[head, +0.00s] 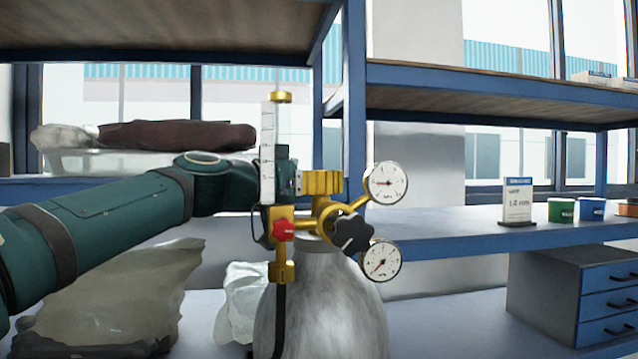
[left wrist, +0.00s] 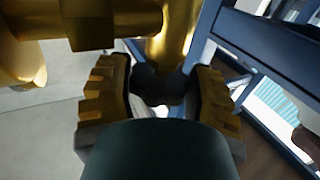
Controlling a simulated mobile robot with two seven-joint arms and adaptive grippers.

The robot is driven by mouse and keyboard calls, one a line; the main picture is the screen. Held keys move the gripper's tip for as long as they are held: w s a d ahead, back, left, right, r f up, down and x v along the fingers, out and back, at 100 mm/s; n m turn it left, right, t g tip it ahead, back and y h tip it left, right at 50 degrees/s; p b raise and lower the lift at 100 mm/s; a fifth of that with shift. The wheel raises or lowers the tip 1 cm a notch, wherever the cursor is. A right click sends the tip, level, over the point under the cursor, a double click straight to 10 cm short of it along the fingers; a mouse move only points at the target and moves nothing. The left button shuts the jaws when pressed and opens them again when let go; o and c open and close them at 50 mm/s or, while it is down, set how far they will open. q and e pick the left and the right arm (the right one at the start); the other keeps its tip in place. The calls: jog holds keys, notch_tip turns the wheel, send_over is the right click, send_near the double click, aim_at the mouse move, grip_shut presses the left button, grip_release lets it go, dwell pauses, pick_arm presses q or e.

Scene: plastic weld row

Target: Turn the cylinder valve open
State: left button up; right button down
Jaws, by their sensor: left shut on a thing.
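The grey gas cylinder (head: 322,300) stands upright with a brass valve and regulator on its neck. My left gripper (head: 322,182) is at the top of the brass fittings, its ribbed gold fingers partly behind the clear flow tube (head: 268,150). In the left wrist view the fingers (left wrist: 160,95) are shut on a dark valve knob (left wrist: 158,84), mostly hidden between them, beside a brass stem (left wrist: 172,40). How far the knob is turned cannot be told. A black star knob (head: 354,235) and a red knob (head: 282,229) are apart from the fingers. My right gripper is out of view.
Two round gauges, an upper (head: 388,184) and a lower (head: 381,261), stick out to the right. A blue shelf post (head: 354,100) rises close behind. Clear plastic bags (head: 110,300) lie below my left arm. A drawer unit (head: 575,295) stands at right.

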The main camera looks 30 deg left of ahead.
pick_arm(q)
jog(key=o, duration=1.2)
jog(key=shift+o, duration=0.2)
jog(key=r, duration=0.4)
jog(key=shift+w+a+r, duration=0.1)
jog(key=shift+w+a, duration=0.15)
jog(key=shift+w, duration=0.05)
jog(key=r, duration=0.1)
jog(key=s+r, duration=0.1)
jog(key=r, duration=0.1)
jog(key=d+r, duration=0.1)
jog(key=shift+s+r, duration=0.15)
jog(key=shift+s, duration=0.05)
jog(key=shift+w+a+r, duration=0.15)
jog(key=shift+w+r, duration=0.3)
jog(key=shift+s+r, duration=0.1)
jog(key=shift+r, duration=0.25)
jog(key=shift+a, duration=0.1)
